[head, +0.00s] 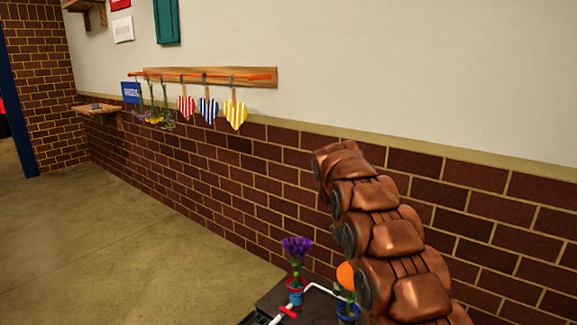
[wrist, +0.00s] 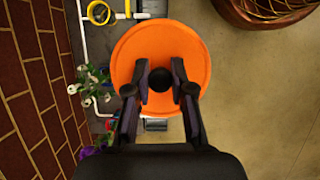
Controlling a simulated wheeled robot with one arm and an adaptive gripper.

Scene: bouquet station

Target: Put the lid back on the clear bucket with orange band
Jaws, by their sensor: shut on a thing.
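The round orange lid (wrist: 160,45) fills the middle of the wrist view, its flat face toward the camera. My gripper (wrist: 161,72) is over it, with its dark fingers closed around a dark knob near the lid's centre. The clear bucket with the orange band cannot be made out in either view; the lid hides what lies directly beneath it. In the head view an orange rounded shape (head: 346,274) shows beside the copper arm; I cannot tell whether it is the lid or a flower.
A purple flower in a pot (head: 295,290) and a blue pot (head: 347,312) stand on a dark surface (head: 268,300) with white piping. A yellow ring (wrist: 98,12) and a leafy plant (wrist: 88,84) lie left of the lid. A brick wall (wrist: 30,90) is close on the left; floor is right.

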